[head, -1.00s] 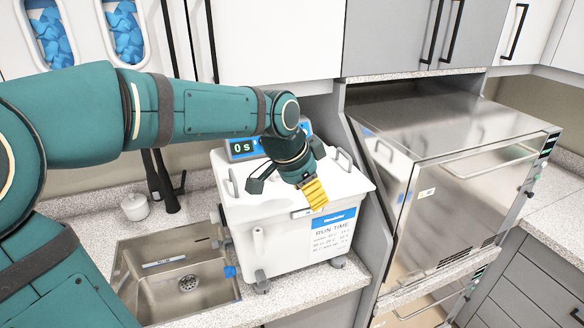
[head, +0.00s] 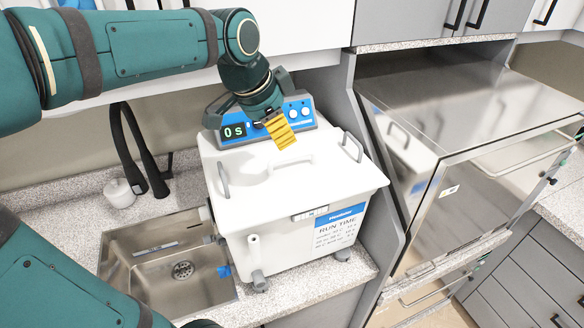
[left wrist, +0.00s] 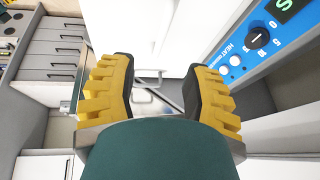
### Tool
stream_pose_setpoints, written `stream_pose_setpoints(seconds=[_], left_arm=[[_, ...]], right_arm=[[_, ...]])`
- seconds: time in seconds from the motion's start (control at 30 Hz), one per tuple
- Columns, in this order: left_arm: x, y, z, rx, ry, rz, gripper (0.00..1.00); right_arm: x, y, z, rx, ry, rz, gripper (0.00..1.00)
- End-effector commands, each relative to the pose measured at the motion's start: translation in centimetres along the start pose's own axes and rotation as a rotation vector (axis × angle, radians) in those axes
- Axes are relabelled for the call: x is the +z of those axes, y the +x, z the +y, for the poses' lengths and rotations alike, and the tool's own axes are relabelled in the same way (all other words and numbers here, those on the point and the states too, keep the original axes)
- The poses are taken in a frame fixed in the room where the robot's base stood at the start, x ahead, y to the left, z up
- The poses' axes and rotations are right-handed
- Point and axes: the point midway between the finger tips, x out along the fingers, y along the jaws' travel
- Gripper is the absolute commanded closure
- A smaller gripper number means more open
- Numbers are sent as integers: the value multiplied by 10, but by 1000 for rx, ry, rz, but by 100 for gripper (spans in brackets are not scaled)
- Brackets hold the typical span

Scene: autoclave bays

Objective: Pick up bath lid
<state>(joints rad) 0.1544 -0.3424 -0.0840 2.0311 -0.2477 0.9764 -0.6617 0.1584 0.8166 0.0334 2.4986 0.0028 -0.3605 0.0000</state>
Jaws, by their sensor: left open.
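The white bath lid (head: 320,190) lies on top of the white ultrasonic-style bath (head: 285,242) and looks closed, with a raised grip handle (head: 292,162) in its middle. My left gripper (head: 282,132) is above the back of the lid, in front of the blue control panel (head: 300,110), apart from the lid handle. The left wrist view shows its two yellow-padded fingers (left wrist: 158,95) wide apart with nothing held between them. The control panel also shows at the right of the left wrist view (left wrist: 265,42). My right gripper is not in view.
A steel sink (head: 140,262) is left of the bath, with a dark tap (head: 150,160) and a small white pot (head: 120,192) behind it. A steel autoclave (head: 490,180) stands close on the right. White cupboards (head: 300,35) hang above the counter.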

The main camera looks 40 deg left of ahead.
Motion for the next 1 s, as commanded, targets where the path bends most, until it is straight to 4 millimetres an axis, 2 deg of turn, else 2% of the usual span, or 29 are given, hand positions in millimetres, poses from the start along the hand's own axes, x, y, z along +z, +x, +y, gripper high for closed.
stream_pose_setpoints(seconds=[0.1,0.23,0.47,0.8,1.0], left_arm=[[1,25,1,3,0,-5,51],[0,43,0,2,0,-3,51],[1,57,0,1,-1,-1,51],[3,101,0,1,-1,-2,51],[3,104,0,0,-1,0,51]], right_arm=[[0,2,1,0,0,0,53],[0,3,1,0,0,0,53],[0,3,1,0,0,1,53],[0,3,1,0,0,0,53],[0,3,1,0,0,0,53]])
